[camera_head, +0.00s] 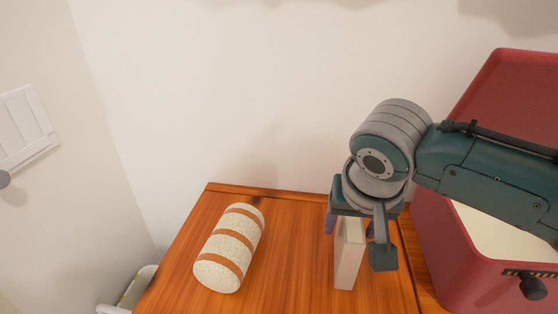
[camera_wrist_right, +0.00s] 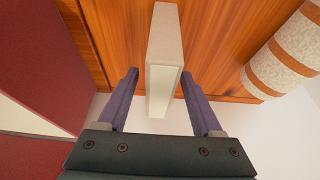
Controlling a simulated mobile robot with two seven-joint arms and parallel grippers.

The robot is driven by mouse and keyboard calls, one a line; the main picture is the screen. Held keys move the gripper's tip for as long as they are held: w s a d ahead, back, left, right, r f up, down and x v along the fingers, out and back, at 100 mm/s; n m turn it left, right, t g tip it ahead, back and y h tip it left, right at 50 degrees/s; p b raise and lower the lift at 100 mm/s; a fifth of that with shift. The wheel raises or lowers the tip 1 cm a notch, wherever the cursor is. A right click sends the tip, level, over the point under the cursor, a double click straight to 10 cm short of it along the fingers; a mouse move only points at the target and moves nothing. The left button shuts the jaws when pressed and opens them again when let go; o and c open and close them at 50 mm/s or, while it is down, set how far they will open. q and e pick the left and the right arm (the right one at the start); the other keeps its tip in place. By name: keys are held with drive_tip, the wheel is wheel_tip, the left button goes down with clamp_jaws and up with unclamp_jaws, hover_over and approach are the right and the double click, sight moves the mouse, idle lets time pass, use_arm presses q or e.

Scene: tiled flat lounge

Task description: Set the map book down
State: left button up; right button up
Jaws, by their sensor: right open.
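The map book (camera_head: 348,262) is a pale, thin block standing upright on the wooden surface, below my right gripper. In the right wrist view the map book (camera_wrist_right: 164,62) stands between the two purple fingers, with a visible gap on each side. My right gripper (camera_head: 352,226) is open around the upper part of the book, and its fingers also show in the right wrist view (camera_wrist_right: 158,90). The gripper hides part of the book in the head view. My left gripper is not in view.
A cream cylinder with orange-brown bands (camera_head: 230,248) lies on the wooden table (camera_head: 290,240), left of the book. A red open box (camera_head: 446,262) stands close on the right. A wall rises behind the table. Bare wood lies between cylinder and book.

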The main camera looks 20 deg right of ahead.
drive_tip(key=p+v, duration=0.6)
drive_tip(key=v, duration=0.5)
drive_tip(key=shift+r+p, duration=0.2)
drive_tip(key=shift+p, duration=0.15)
drive_tip(key=s+a+r+n+y, duration=0.1)
drive_tip(key=s+n, duration=0.3)
drive_tip(key=s, duration=0.4)
drive_tip(key=s+a+r+n+y, duration=0.1)
drive_tip(key=s+a+n, duration=0.2)
drive_tip(key=s, duration=0.6)
drive_tip(key=shift+n+y, duration=0.3)
drive_tip(key=shift+n, duration=0.3)
